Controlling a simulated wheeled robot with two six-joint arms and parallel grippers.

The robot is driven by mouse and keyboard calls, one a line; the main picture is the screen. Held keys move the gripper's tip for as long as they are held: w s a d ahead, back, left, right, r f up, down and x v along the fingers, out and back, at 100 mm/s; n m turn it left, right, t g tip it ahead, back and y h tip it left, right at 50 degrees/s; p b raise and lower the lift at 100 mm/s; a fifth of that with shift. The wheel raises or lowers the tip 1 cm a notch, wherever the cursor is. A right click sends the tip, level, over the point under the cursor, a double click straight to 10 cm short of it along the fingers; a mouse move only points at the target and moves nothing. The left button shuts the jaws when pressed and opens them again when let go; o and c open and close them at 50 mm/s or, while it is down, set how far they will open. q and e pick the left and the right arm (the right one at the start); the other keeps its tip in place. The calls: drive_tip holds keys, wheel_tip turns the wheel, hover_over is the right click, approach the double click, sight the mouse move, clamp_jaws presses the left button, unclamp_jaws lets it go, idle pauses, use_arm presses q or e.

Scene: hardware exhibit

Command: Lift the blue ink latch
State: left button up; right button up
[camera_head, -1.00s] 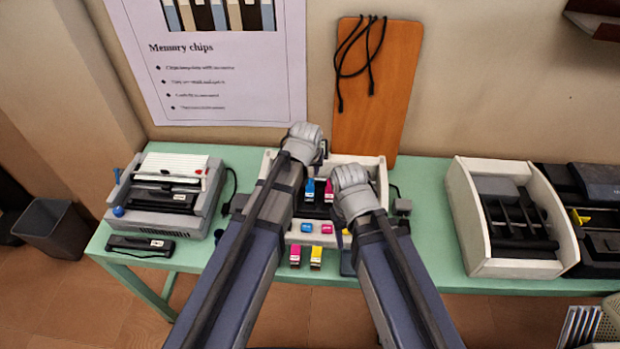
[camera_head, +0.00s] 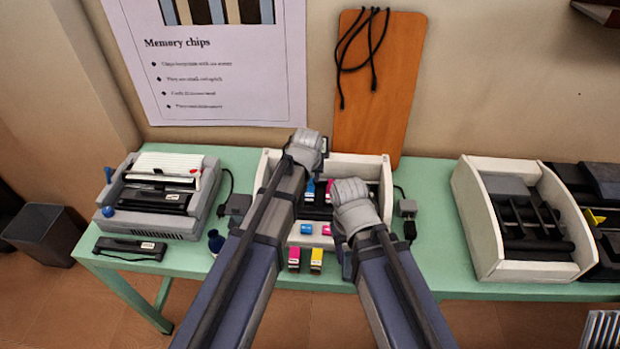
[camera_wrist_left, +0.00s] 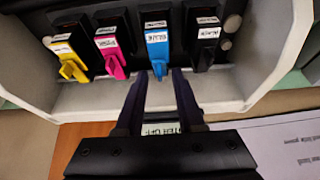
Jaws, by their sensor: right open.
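The blue ink cartridge (camera_head: 310,188) sits in the white printer housing (camera_head: 376,165), partly covered by my left arm. In the left wrist view the blue cartridge (camera_wrist_left: 157,35) stands between magenta and black ones, and its blue latch (camera_wrist_left: 158,68) sticks out toward my gripper. My left gripper (camera_wrist_left: 160,78) is open, with one dark fingertip on either side of the latch's end; I cannot tell whether they touch it. In the head view my left gripper (camera_head: 307,147) reaches over the housing, its fingers hidden. My right gripper (camera_head: 352,202) is over the housing's right part, fingers hidden.
Magenta (camera_wrist_left: 112,66) and yellow (camera_wrist_left: 72,70) latches lie close beside the blue one. Loose magenta (camera_head: 294,258) and yellow (camera_head: 317,261) cartridges are at the green table's front edge. A grey printer (camera_head: 160,195) stands left, an open white unit (camera_head: 467,210) right.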

use_arm(q)
clamp_jaws()
idle(0.5)
drive_tip(key=shift+w+r+g+p, duration=0.35)
drive_tip(key=shift+w+g+p, duration=0.15)
drive_tip(key=shift+g+p, duration=0.15)
drive_tip(key=shift+w+r+g+p, duration=0.15)
drive_tip(key=shift+w+g+p, duration=0.3)
drive_tip(key=shift+g, duration=0.3)
drive_tip(key=shift+w+g, duration=0.45)
drive_tip(key=shift+g, duration=0.55)
drive_tip(key=shift+w+r+g, duration=0.1)
drive_tip(key=shift+w+g, duration=0.2)
drive_tip(key=shift+g, duration=0.7)
